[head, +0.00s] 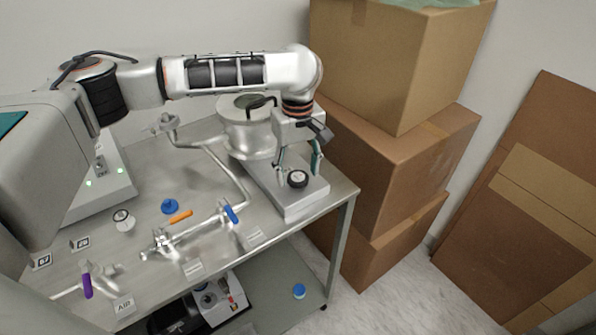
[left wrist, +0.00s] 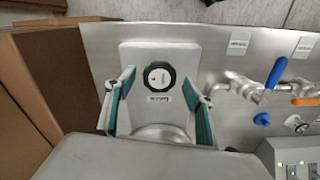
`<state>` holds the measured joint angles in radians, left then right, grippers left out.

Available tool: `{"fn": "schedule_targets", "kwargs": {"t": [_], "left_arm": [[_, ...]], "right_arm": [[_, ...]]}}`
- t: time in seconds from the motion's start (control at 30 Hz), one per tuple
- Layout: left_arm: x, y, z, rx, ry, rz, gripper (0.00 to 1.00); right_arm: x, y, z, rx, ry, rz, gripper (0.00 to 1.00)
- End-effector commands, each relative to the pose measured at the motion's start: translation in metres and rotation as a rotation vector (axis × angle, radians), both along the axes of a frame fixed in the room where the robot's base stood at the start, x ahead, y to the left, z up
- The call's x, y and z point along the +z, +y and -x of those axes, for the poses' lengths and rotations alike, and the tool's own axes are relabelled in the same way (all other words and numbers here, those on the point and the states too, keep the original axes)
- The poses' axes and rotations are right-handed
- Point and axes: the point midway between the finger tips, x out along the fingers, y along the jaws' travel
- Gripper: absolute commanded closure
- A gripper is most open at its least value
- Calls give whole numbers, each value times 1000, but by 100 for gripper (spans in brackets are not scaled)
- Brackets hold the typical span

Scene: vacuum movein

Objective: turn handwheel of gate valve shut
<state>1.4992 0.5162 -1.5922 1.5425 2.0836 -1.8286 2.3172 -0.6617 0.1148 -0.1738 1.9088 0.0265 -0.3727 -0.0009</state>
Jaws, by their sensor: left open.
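The gate valve (head: 305,204) is a flat grey block at the right end of the steel bench. Its small round black handwheel (head: 298,179) has a pale centre and sits on top. In the left wrist view the handwheel (left wrist: 160,77) lies between the fingers, on the flat valve body (left wrist: 133,58), with a small label beside it. My left gripper (head: 299,164) is open and points down over the handwheel. In the left wrist view its green-padded fingers (left wrist: 159,80) stand apart on both sides, with gaps to the wheel. I cannot tell the exact height.
A metal chamber (head: 245,137) stands behind the valve. Stacked cardboard boxes (head: 400,165) stand close on the right. Left of the valve are pipes, a blue lever (head: 231,214), an orange lever (head: 181,217), a blue knob (head: 169,206) and a purple lever (head: 87,285).

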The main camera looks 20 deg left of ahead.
Motion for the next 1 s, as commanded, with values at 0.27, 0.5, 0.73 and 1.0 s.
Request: {"fn": "schedule_targets", "kwargs": {"t": [0.27, 0.5, 0.73, 1.0], "left_arm": [[-8, 0, 0, 0, -1, 1, 46], [-7, 0, 0, 0, -1, 1, 80], [-7, 0, 0, -3, -1, 1, 85], [-7, 0, 0, -78, -1, 1, 85]], "right_arm": [[6, -2, -10, 2, -20, 2, 60], [4, -5, -7, 4, -14, 10, 60], [3, -5, -5, 4, -11, 10, 60], [3, -3, -5, 1, -9, 6, 60]]}}
